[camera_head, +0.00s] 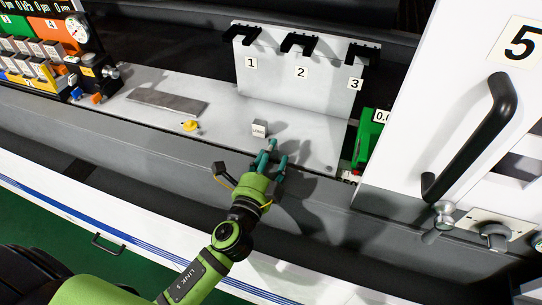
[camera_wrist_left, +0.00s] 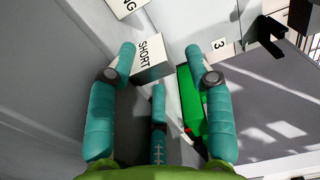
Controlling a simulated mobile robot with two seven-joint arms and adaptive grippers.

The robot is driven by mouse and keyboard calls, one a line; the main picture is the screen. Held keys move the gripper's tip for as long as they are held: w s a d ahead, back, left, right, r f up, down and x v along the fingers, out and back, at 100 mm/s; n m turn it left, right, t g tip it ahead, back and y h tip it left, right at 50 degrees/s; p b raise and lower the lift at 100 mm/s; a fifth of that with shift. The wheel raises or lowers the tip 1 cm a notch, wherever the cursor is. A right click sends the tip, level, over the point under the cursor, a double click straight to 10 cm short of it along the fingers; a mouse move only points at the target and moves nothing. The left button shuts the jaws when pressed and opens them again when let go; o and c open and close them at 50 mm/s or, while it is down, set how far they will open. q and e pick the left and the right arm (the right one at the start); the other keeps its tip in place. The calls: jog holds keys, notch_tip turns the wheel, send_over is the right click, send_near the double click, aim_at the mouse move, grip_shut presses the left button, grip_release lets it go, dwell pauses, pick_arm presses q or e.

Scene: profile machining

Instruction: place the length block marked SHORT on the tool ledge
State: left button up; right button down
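The block marked SHORT (camera_wrist_left: 151,57) is a small pale block, seen beyond and between my left gripper's fingertips in the left wrist view. In the head view it is hidden by the fingers or cannot be made out. My left gripper (camera_head: 273,160) has teal fingers; in the left wrist view (camera_wrist_left: 160,58) they are spread, with the block close to the left finger. I cannot tell whether they touch. The block marked LONG (camera_head: 259,129) sits on the pale surface (camera_head: 228,112), just beyond the fingers. I cannot tell which surface is the tool ledge. My right gripper is not in view.
An upright panel (camera_head: 275,84) with black hooks numbered 1 to 3 stands behind. A green device (camera_head: 370,138) is right of it, near a white door with a black handle (camera_head: 482,135). A flat metal bar (camera_head: 167,103) and a yellow piece (camera_head: 190,125) lie left.

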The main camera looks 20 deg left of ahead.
pick_arm(q)
jog(key=shift+a+f, duration=0.15)
jog(key=shift+f, duration=0.1)
